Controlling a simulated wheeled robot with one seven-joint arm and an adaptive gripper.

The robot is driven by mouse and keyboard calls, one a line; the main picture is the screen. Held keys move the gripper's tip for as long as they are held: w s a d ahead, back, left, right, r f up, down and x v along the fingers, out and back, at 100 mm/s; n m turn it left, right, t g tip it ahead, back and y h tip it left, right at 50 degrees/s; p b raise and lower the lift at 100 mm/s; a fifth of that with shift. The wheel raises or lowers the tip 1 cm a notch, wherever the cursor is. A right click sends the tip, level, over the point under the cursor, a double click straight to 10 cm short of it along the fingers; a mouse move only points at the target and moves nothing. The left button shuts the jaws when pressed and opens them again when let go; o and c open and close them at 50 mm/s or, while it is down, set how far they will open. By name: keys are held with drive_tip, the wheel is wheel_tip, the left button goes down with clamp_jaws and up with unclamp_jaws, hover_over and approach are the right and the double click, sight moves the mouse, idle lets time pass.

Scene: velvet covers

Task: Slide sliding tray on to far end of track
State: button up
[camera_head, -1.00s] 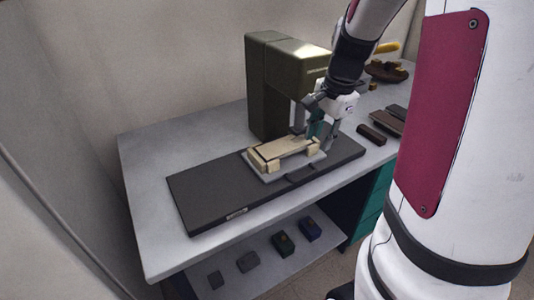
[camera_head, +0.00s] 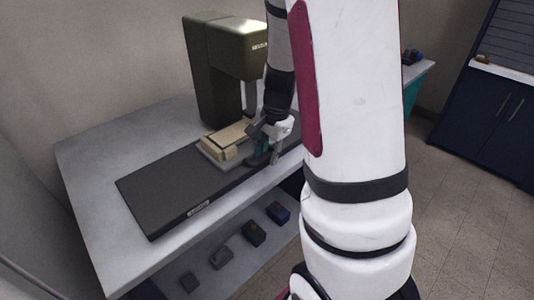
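The sliding tray (camera_head: 213,153) is a pale plate carrying wooden blocks (camera_head: 225,139). It sits on the dark track (camera_head: 168,186), near the green machine (camera_head: 213,75), and the left part of the track is bare. My gripper (camera_head: 262,158) is down at the tray's front right edge, where a handle showed in the earlier view. My gripper and arm hide that handle and the right part of the track. I cannot tell whether the fingers are closed on anything.
The grey table (camera_head: 92,165) has free room left of the track. A dark blue cabinet (camera_head: 497,112) stands at the right, across open floor.

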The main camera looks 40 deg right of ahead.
drive_tip(key=shift+f, duration=0.1)
clamp_jaws()
drive_tip(key=d+b, duration=0.1)
drive_tip(key=d, duration=0.4)
drive_tip(key=d+b, duration=0.1)
drive_tip(key=d, duration=0.3)
drive_tip(key=shift+w+d, duration=0.2)
drive_tip(key=shift+d, duration=0.5)
unclamp_jaws()
drive_tip(key=shift+d, duration=0.15)
